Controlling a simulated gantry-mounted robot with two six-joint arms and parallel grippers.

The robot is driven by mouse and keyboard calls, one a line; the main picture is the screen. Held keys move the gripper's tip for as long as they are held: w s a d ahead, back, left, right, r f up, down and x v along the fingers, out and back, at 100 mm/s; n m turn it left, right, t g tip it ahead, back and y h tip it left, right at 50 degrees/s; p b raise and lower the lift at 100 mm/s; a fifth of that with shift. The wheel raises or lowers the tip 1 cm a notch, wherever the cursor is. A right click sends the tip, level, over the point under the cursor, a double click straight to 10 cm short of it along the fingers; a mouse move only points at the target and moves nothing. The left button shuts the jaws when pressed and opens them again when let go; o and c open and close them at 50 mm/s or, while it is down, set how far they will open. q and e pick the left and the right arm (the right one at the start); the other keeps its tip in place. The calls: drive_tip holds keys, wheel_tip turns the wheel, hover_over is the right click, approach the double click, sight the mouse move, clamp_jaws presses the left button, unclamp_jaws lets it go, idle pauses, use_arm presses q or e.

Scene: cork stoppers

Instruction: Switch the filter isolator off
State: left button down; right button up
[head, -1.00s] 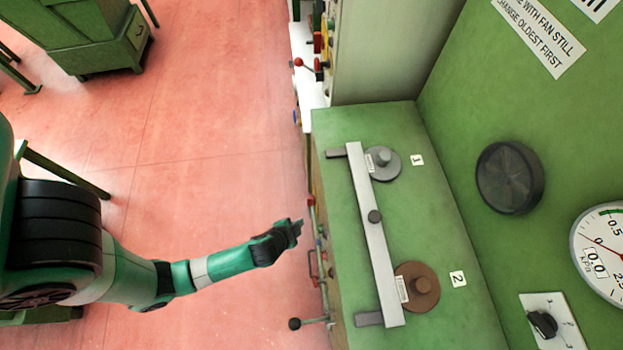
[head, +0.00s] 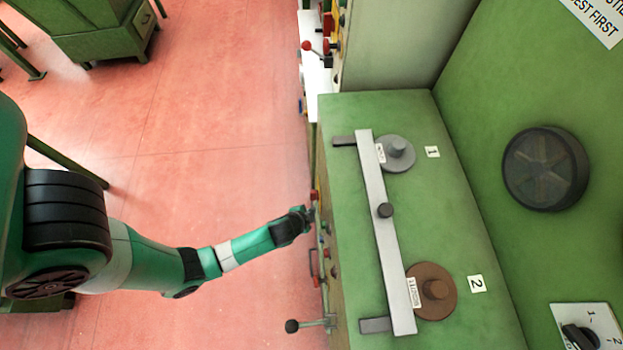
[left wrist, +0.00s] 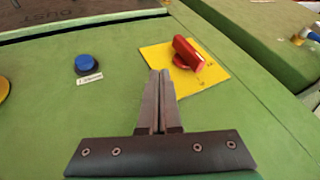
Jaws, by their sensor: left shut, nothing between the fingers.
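In the left wrist view a red rotary handle (left wrist: 187,54) sits on a yellow square plate (left wrist: 205,72) on a green panel; this looks like the isolator. Small marks on the plate are too small to read. My left gripper (left wrist: 160,75) is shut and empty, its fingertips just left of the red handle in that view; whether they touch it I cannot tell. In the head view my left gripper (head: 308,214) is at the front face of the green cabinet, whose front is seen edge-on. My right gripper is not in view.
A blue button (left wrist: 87,64) with a small label is left of the plate. In the head view a black-knobbed lever (head: 305,325) and a red-knobbed lever (head: 312,47) stick out from the front. A metal bar (head: 390,240) lies on the cabinet top (head: 345,110). The floor (head: 210,120) is open.

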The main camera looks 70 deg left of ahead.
sight(316, 197)
use_arm(q)
drive_tip(key=a, duration=0.1)
drive_tip(key=w+a, duration=0.1)
drive_tip(key=a, duration=0.2)
drive_tip(key=shift+w+a+f+b, duration=0.1)
drive_tip(key=shift+w+f+b, duration=0.2)
drive_tip(key=shift+f+b, duration=0.1)
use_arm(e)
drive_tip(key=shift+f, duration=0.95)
use_arm(q)
drive_tip(key=shift+s+r, duration=0.1)
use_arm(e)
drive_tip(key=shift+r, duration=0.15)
